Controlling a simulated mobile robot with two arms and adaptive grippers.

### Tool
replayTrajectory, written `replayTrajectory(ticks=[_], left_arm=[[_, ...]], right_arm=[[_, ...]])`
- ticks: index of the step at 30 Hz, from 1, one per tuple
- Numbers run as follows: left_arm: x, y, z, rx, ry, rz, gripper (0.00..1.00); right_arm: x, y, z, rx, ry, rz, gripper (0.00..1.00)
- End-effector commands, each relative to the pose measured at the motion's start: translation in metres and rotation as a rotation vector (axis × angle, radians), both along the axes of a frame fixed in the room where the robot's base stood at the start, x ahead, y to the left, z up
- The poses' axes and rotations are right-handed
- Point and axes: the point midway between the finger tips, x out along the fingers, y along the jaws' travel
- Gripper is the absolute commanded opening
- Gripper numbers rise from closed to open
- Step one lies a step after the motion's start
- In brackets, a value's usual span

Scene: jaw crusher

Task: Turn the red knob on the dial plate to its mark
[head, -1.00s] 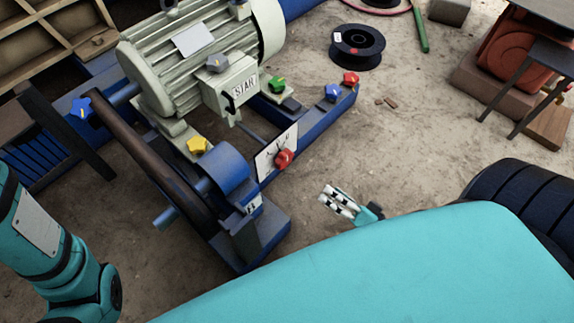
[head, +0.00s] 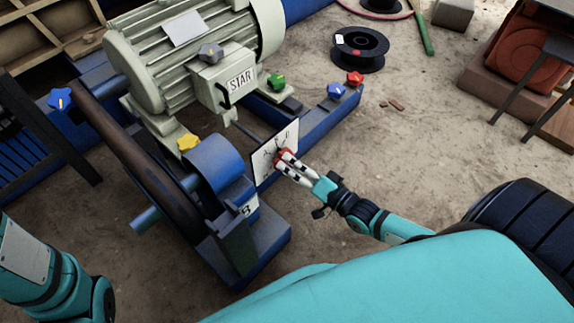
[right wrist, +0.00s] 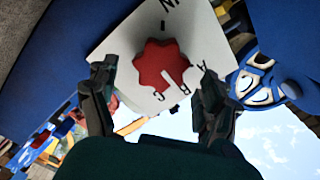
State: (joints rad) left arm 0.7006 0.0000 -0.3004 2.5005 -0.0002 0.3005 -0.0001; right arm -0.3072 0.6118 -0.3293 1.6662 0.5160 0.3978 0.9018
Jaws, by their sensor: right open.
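The red knob (head: 283,156) sits on the white dial plate (head: 264,166), which stands upright on the blue frame beside the motor. In the right wrist view the knob (right wrist: 163,66) is star-shaped with a white pointer line, which points toward the lower right, near the letters A, B and C on the plate (right wrist: 120,43). My right gripper (head: 288,160) is at the knob in the head view. In the right wrist view its open fingers (right wrist: 155,85) stand on either side of the knob, with gaps visible. My left gripper is out of view.
A black spool (head: 359,49) lies on open sandy floor to the right.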

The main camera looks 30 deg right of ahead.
Motion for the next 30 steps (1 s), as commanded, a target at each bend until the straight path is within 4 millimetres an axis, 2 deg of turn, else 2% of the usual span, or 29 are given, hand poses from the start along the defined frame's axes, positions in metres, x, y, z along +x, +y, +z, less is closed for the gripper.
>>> replayTrajectory(ticks=[1, 6, 17, 30], left_arm=[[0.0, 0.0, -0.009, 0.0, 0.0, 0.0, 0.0], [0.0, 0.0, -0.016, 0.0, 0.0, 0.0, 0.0], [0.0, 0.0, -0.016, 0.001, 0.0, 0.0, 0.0], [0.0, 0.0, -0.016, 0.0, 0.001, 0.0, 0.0]], right_arm=[[0.008, 0.003, -0.003, 0.001, -0.004, -0.001, 0.82], [0.023, 0.008, -0.001, 0.001, -0.002, -0.001, 0.82], [0.027, 0.009, 0.0, 0.0, 0.0, 0.0, 0.82], [0.027, 0.009, 0.0, 0.0, 0.001, -0.001, 0.25]])
